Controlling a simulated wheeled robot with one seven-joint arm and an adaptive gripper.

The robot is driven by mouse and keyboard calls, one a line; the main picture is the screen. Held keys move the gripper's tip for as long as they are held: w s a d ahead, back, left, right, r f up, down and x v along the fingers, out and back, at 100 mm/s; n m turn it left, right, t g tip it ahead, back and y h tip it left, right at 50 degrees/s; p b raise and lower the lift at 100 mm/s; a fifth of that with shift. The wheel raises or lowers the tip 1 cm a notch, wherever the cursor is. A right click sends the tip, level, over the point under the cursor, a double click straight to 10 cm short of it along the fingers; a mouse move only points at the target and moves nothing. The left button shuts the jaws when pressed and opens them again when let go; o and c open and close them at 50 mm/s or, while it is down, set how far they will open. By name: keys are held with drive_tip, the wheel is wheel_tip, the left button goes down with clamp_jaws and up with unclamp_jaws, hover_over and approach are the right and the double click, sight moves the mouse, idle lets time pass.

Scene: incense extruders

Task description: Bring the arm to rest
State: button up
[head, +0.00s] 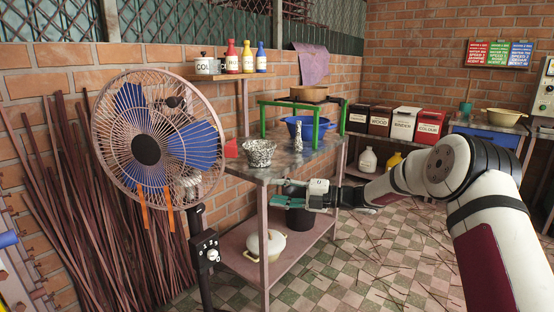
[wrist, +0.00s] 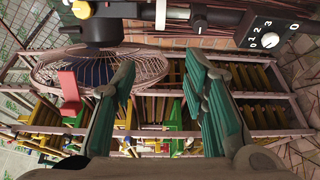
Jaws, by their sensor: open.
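My arm reaches in from the right in the head view, bent at the elbow. My gripper (head: 285,193) is beside the front of the metal-topped table, just below the level of its top. Its green-padded fingers point left toward the fan (head: 147,150). In the wrist view my gripper (wrist: 161,95) shows its two fingers wide apart with nothing between them. The fan (wrist: 95,70) and its control box (wrist: 268,38) with a numbered dial lie beyond the fingertips there.
The table (head: 285,163) holds a speckled bowl (head: 259,152), a blue basin (head: 308,128) and a green stand (head: 263,120). A cream pot (head: 265,245) sits on its lower shelf. Several labelled bins (head: 405,122) line the back. The checkered floor (head: 390,260) has scattered sticks.

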drive_tip(key=s+r+n+g+h, duration=0.3)
drive_tip(key=s+r+n+h, duration=0.15)
drive_tip(key=s+n, duration=0.75)
drive_tip(key=s+r+n+g+h, duration=0.4)
drive_tip(key=s+n, duration=0.4)
drive_tip(key=s, duration=0.8)
drive_tip(key=s+d+f+n+t+h, duration=0.1)
drive_tip(key=s+d+n+h, duration=0.2)
drive_tip(key=s+d+n, duration=0.45)
drive_tip(key=s+d+f+n+t+h, duration=0.1)
drive_tip(key=s+d+n+h, duration=0.3)
drive_tip(key=s, duration=0.7)
drive_tip(key=s+d+f+n+t+h, duration=0.1)
drive_tip(key=s+d+n+h, duration=0.1)
drive_tip(key=s+d+n, duration=0.65)
wheel_tip(320, 180, up, 22)
drive_tip(key=s+a+m+t+p, duration=0.1)
drive_tip(key=t+p, duration=0.2)
drive_tip(key=p, duration=1.8)
drive_tip(key=shift+s+a+r+m+t, duration=0.2)
drive_tip(key=shift+a+m+t, duration=0.1)
drive_tip(key=shift+a, duration=0.1)
